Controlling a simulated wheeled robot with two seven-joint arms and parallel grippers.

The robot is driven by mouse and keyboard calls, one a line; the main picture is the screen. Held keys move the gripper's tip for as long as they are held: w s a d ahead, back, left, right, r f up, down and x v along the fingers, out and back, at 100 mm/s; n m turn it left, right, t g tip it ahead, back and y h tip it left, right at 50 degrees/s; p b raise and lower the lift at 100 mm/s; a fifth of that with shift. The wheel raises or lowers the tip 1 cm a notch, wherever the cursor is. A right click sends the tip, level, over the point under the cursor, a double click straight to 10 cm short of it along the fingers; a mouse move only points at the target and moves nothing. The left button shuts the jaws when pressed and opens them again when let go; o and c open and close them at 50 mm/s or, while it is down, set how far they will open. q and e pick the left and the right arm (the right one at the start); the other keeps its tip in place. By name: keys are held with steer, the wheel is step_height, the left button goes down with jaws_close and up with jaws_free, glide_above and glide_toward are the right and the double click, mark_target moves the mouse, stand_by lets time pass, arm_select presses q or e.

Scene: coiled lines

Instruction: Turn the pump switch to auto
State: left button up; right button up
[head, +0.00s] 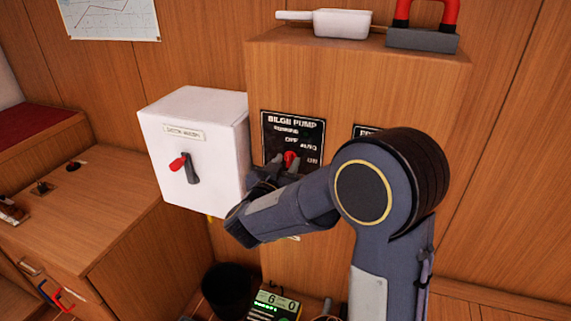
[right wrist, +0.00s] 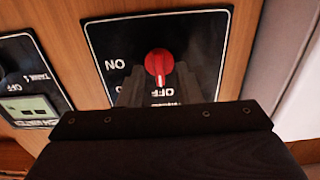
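The black bilge pump panel (head: 275,127) is on the wooden cabinet front, with OFF, AUTO and ON lettering. Its red switch knob (head: 290,157) is on the panel. The right wrist view shows the panel (right wrist: 105,40) upside down, and the knob (right wrist: 158,62) has its narrow end toward the OFF lettering. My right gripper (head: 272,167) is at the knob, coming from below. In the right wrist view its fingers (right wrist: 158,88) are apart, one on each side of the knob's lower end; contact cannot be told. My left gripper is out of view.
A white box (head: 215,145) with a red-handled lever stands left of the panel. A second panel (head: 366,131) is partly behind my right arm; a panel with a display (right wrist: 30,90) shows in the wrist view. A black bin (head: 227,290) is below.

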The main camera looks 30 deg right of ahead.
jaws_close()
stand_by(0.4)
steer(key=m+b, duration=0.3)
steer(key=m, duration=0.1)
steer(key=shift+d+f, duration=0.1)
steer(key=shift+f, duration=0.1)
steer(key=shift+s+m+b, duration=0.1)
steer(key=shift+m+b, duration=1.85)
steer(key=shift+m, duration=0.35)
steer(key=shift+r, duration=0.1)
jaws_free()
